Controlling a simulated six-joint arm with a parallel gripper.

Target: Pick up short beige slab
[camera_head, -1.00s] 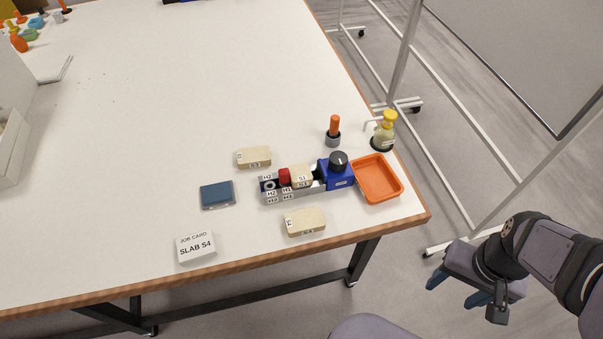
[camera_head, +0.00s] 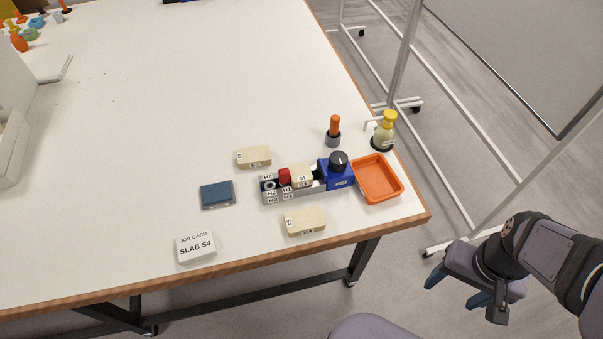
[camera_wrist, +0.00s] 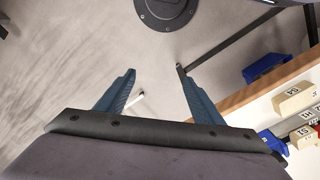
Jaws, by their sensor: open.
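Several beige slabs are on the white table. One lies by the front edge (camera_head: 304,222), with a label that seems to read S4. Another lies farther back (camera_head: 254,157), and a third, marked S1 (camera_head: 302,175), sits in the grey rack (camera_head: 292,194). I cannot tell for sure which one is the short slab. The front slab also shows at the right of the wrist view (camera_wrist: 294,99). My gripper (camera_head: 449,296) is open and empty, off the table to the right and clear of all slabs. Its spread blue fingers show in the wrist view (camera_wrist: 156,72).
A red piece (camera_head: 284,175) stands in the rack. A blue box with a black knob (camera_head: 338,178) and an orange tray (camera_head: 377,179) are to its right. Behind are an orange-topped tool (camera_head: 334,129) and yellow-capped bottle (camera_head: 385,132). A blue pad (camera_head: 217,194) and job card (camera_head: 196,246) lie left.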

